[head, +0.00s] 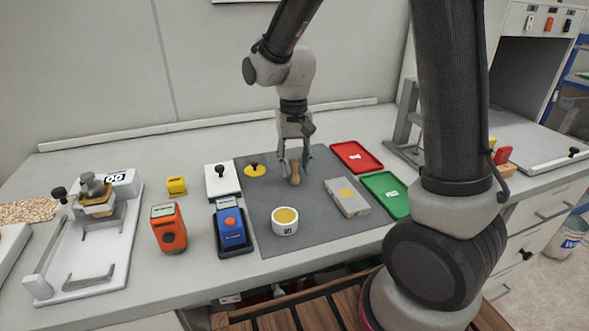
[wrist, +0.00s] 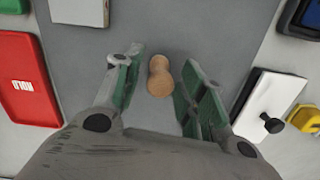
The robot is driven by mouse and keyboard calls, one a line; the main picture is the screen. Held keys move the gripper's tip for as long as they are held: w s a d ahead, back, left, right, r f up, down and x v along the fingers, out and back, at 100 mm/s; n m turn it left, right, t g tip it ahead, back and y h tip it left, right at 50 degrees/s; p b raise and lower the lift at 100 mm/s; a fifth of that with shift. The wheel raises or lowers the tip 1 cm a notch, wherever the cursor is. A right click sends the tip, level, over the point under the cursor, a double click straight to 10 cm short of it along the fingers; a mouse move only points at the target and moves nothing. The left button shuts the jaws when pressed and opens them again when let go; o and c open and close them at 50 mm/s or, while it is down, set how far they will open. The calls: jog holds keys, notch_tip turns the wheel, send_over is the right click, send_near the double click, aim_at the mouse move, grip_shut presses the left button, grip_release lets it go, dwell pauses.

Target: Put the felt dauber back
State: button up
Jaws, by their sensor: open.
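The felt dauber, seen as a light-brown wooden piece with a rounded, waisted shape (head: 294,175), stands on the grey mat (head: 310,230). It also shows in the wrist view (wrist: 160,77), between the finger pads. Its felt is not visible. My gripper (head: 297,166) is open and points down over it, one green-padded finger on each side. In the wrist view, my gripper (wrist: 155,82) shows gaps on both sides of the dauber, with the right finger closer.
A white cup with yellow contents (head: 285,228), a yellow disc with a black knob (head: 255,171) and a grey block (head: 347,198) are on the mat. Red (head: 356,157) and green (head: 386,194) trays lie at right. A white black-knobbed block (head: 222,181) stands left.

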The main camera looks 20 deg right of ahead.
jog(key=r, duration=1)
jog(key=shift+w+r, duration=0.1)
jog(key=shift+w, duration=0.25)
jog(key=shift+s+d+r, duration=0.15)
jog(key=shift+d+r, duration=0.15)
jog(key=s+d+r+n+t, duration=0.1)
jog(key=s+d+r+t, duration=0.1)
jog(key=s+d, duration=0.5)
jog(key=s+d+r+t, duration=0.2)
jog(key=s+d, duration=0.5)
jog(key=s, duration=0.5)
jog(key=shift+s+d+r+n+t, duration=0.15)
jog(key=shift+s+r+n+t, duration=0.1)
jog(key=shift+r+n+t, duration=0.25)
